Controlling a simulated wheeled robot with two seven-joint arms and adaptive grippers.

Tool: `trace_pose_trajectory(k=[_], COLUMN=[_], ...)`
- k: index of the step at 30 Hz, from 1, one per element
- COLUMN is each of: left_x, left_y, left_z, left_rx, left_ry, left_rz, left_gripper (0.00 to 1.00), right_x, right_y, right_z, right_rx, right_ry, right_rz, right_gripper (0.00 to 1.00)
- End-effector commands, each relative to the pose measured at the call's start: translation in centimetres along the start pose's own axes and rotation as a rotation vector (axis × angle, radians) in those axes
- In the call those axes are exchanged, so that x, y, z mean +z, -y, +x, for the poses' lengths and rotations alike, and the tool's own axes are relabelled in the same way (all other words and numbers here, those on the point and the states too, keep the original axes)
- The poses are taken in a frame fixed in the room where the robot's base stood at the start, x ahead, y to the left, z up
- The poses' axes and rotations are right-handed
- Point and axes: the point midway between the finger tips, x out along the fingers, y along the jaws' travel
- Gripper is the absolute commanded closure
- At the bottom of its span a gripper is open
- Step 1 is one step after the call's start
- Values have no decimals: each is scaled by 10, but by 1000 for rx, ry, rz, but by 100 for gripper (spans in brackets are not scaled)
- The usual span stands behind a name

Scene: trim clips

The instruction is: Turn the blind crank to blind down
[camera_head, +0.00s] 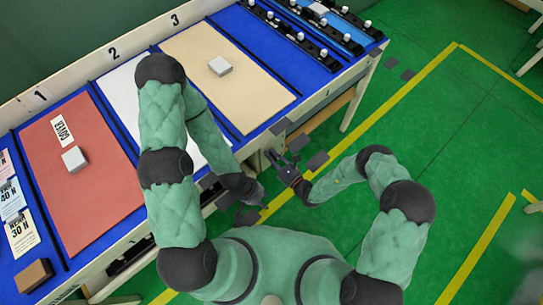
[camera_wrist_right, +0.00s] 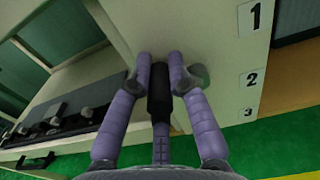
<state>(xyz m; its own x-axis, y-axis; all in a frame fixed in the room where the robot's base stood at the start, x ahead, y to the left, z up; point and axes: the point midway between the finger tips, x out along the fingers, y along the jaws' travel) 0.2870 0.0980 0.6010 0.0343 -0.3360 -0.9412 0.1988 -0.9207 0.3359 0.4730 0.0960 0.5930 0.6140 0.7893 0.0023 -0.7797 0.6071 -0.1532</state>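My right gripper (camera_head: 287,163) is by the front side of the long workbench (camera_head: 283,127), with its fingers spread apart. In the right wrist view, its two purple fingers (camera_wrist_right: 160,70) point at a pale panel (camera_wrist_right: 215,45) marked 1, 2 and 3. A dark upright cylinder-like form (camera_wrist_right: 160,95) shows between the fingers. I cannot tell whether it is the crank handle or part of my gripper. My left gripper (camera_head: 248,199) hangs low near the bench front; its fingers are too dark and small to read. No blind or crank is clearly visible in the head view.
The bench top holds a red panel (camera_head: 95,205), a white panel (camera_head: 118,82) and a tan panel (camera_head: 250,92), with small pale blocks. Black rails (camera_head: 300,38) with knobs are at the far end. Dark flat squares (camera_head: 317,160) show near the bench. Green floor is open to the right.

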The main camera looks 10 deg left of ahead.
Motion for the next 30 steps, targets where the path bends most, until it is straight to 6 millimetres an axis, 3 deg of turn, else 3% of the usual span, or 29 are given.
trace_pose_trajectory(k=[30], left_x=[0], left_y=[-2], left_z=[-4], left_rx=[0], left_ry=[0], left_rz=[0], left_gripper=[60], right_x=[0], right_y=[5], right_z=[-1], right_rx=[-4], right_ry=[-8], right_rz=[103], right_gripper=[100])
